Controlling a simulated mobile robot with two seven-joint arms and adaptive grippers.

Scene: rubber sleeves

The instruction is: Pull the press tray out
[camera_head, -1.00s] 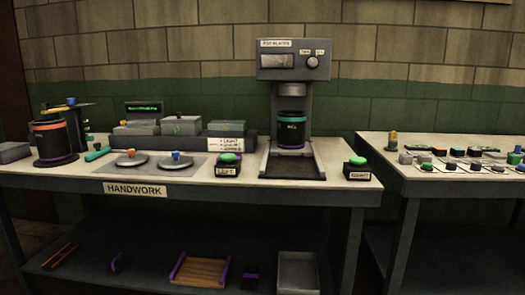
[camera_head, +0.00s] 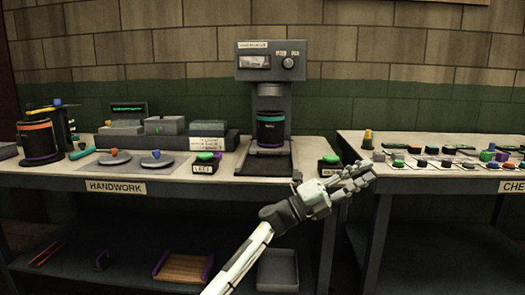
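The press (camera_head: 271,66) stands at the back of the handwork table, a grey machine with a dial and a display. Its dark, flat tray (camera_head: 263,166) lies at its foot and reaches toward the table's front edge. A black cylinder (camera_head: 271,130) with a teal band stands under the press head, above the tray. My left gripper (camera_head: 362,176) is in front of the table, right of the press and apart from the tray. Its fingers point right and slightly up; their gap is too small to read. My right gripper is not in view.
Green push buttons stand left (camera_head: 206,162) and right (camera_head: 329,164) of the tray; my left gripper is near the right one. A second table (camera_head: 448,180) with small parts is at the right. A lower shelf holds a wooden tray (camera_head: 183,268) and a grey bin (camera_head: 277,270).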

